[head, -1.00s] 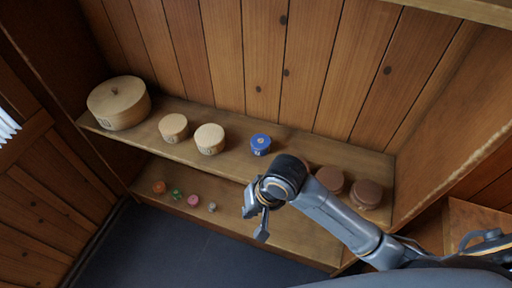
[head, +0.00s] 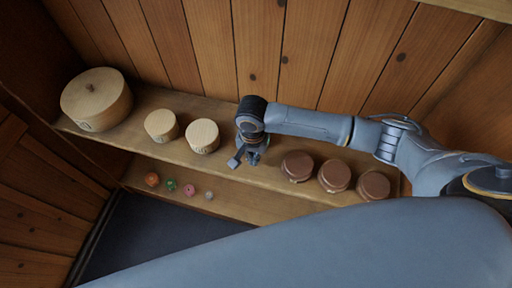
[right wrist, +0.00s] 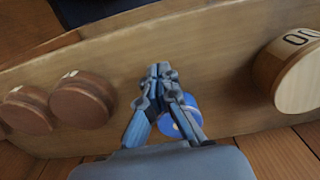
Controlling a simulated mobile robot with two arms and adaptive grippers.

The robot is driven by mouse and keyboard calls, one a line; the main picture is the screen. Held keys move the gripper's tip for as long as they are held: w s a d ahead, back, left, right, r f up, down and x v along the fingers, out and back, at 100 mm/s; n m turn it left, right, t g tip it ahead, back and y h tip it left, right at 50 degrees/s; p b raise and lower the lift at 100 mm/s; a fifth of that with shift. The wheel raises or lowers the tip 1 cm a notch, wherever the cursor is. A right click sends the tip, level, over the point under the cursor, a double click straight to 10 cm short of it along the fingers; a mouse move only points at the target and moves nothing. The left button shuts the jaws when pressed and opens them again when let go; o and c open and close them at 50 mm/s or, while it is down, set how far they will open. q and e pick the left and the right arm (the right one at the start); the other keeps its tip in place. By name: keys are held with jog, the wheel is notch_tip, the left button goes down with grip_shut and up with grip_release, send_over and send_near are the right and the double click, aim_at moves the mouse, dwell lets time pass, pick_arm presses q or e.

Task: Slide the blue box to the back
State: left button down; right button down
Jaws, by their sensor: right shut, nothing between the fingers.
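The blue box (right wrist: 180,120) is a small round blue box with a pale mark on top. In the right wrist view it stands on the shelf near the back planks, partly covered by my right gripper (right wrist: 160,72). In the head view my right gripper (head: 244,160) hangs over the middle of the upper shelf (head: 225,165) and hides most or all of the box. Its fingers are closed with nothing between them, and the tips are on the front side of the box. I cannot tell whether they touch it. My left gripper is not in view.
Two pale round boxes (head: 202,136) and a large lidded one (head: 97,98) stand left of the gripper. Several brown round boxes (head: 335,175) stand to its right. Small coloured spools (head: 171,185) sit on the lower shelf. The plank wall (head: 210,50) closes the back.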

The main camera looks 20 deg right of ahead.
notch_tip(320, 180, down, 2)
jog(key=shift+w+f, duration=0.15)
jog(key=shift+w+d+p, duration=0.25)
jog(key=shift+w+d, duration=0.1)
jog(key=shift+w, duration=0.2)
jog(key=shift+w+d+p, duration=0.2)
jog(key=shift+w+d, duration=0.1)
jog(key=shift+w, duration=0.25)
jog(key=shift+w+d, duration=0.35)
jog(key=shift+w+f, duration=0.1)
jog(key=shift+w, duration=0.15)
jog(key=shift+w+d, duration=0.3)
jog(key=shift+w, duration=0.05)
jog(key=w+d, duration=0.2)
jog(key=w, duration=0.3)
jog(key=shift+d, duration=0.4)
jog(key=shift+s, duration=0.1)
